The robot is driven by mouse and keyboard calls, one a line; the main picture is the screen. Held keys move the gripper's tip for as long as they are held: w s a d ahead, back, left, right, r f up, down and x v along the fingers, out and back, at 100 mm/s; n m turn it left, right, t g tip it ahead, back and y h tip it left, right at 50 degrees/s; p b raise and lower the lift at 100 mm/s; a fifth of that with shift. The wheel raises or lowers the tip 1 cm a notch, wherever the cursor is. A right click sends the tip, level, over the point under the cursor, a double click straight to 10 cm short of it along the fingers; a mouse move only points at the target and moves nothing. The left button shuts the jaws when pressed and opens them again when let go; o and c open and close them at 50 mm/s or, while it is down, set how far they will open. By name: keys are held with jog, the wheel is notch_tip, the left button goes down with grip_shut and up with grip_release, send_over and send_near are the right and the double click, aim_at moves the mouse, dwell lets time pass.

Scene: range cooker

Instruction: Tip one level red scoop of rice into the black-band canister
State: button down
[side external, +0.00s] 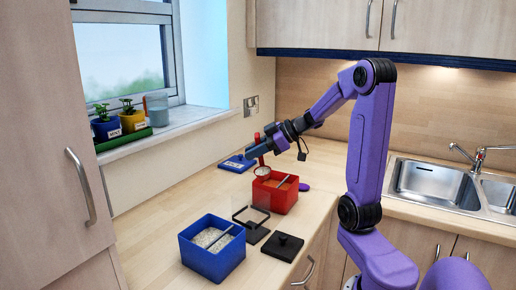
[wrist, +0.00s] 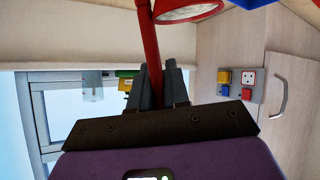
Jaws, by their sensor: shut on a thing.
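My gripper (side external: 262,148) is shut on the handle of the red scoop (wrist: 151,50), above the back edge of the red box. The scoop's round bowl (side external: 262,172) hangs below the gripper, its pale face towards the side camera. In the wrist view the bowl is cut off by the top edge, and I cannot tell whether rice is in it. The blue box (side external: 214,262) holds pale rice (side external: 208,237) with a bar lying across it. The clear, square black-band canister (side external: 236,218) stands open between the blue and red boxes and looks empty.
The red box (side external: 272,200) holds orange grains and a bar. A black lid (side external: 282,246) lies near the counter's front edge, right of the canister. A blue lid (side external: 235,163) lies behind the red box. Potted plants (side external: 115,124) stand on the sill; the sink is right.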

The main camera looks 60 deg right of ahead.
jog(key=shift+w+a+f+n+g+h, duration=0.15)
jog(key=shift+a+n+g+h, duration=0.15)
jog(key=shift+a+h, duration=0.3)
jog(key=shift+w+a+f+n+g+h, duration=0.25)
jog(key=shift+a+h, duration=0.2)
jog(key=shift+a, duration=0.25)
jog(key=shift+w+a+f+n+g+h, duration=0.15)
jog(key=shift+a+n+h, duration=0.2)
jog(key=shift+a+h, duration=0.25)
jog(key=shift+a, duration=0.15)
jog(key=shift+w+a+f+n+g+h, duration=0.15)
jog(key=shift+a+n+g+h, duration=0.2)
jog(key=shift+a+h, duration=0.35)
jog(key=shift+d+h, duration=0.15)
jog(key=shift+h, duration=0.1)
